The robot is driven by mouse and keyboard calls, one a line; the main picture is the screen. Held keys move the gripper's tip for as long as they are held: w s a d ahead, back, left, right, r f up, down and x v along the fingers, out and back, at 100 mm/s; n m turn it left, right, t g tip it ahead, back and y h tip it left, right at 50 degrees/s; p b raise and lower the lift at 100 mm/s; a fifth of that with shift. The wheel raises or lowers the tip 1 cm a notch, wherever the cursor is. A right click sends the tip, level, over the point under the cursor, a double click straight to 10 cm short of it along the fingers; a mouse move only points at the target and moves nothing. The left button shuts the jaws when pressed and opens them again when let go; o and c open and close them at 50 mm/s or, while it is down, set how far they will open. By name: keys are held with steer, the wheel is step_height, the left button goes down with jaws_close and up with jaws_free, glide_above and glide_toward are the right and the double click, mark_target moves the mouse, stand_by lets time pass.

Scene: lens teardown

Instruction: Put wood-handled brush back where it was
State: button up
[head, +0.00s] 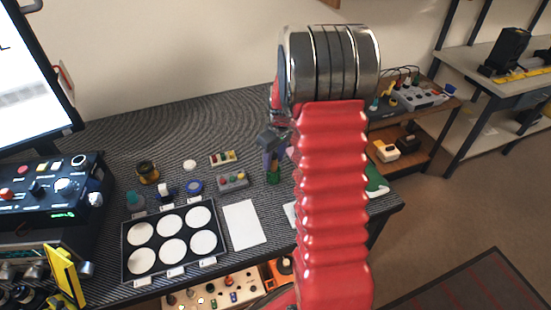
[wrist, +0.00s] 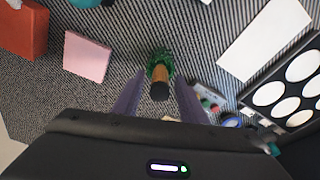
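The wood-handled brush (wrist: 160,74) shows in the wrist view, with a brown handle, a dark end toward me and green bristles at its far end. It also shows in the head view (head: 273,176), near the middle of the table and partly hidden by my gripper. It looks roughly upright, bristles down. My gripper (wrist: 159,98) is open, with one purple finger on each side of the brush and visible gaps between fingers and handle. In the head view my gripper (head: 270,143) is just above the brush.
A white sheet (head: 244,225) and a black tray (head: 126,262) with white discs lie to the left. A grey block with coloured buttons (head: 233,182) is close beside the brush. In the wrist view a pink pad (wrist: 87,56) and a red box (wrist: 22,28) lie left.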

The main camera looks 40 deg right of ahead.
mark_target(276, 173)
steer(key=shift+r, duration=0.1)
step_height(276, 173, up, 12)
steer(key=s, duration=0.1)
steer(key=shift+s, duration=0.4)
stand_by(0.7)
steer(key=s+a+r+t, duration=0.1)
steer(key=s+a+r, duration=0.35)
steer(key=a, duration=0.25)
steer(key=s+a+r+t, duration=0.1)
steer(key=s+a+r, duration=0.2)
steer(key=a+r, duration=0.3)
steer(key=s+a+m+t, duration=0.1)
steer(key=s+a, duration=1.1)
steer(key=s, duration=0.1)
steer(key=shift+s+r+m+t, duration=0.3)
steer(key=shift+s+r+t, duration=0.05)
steer(key=shift+s+t, duration=0.05)
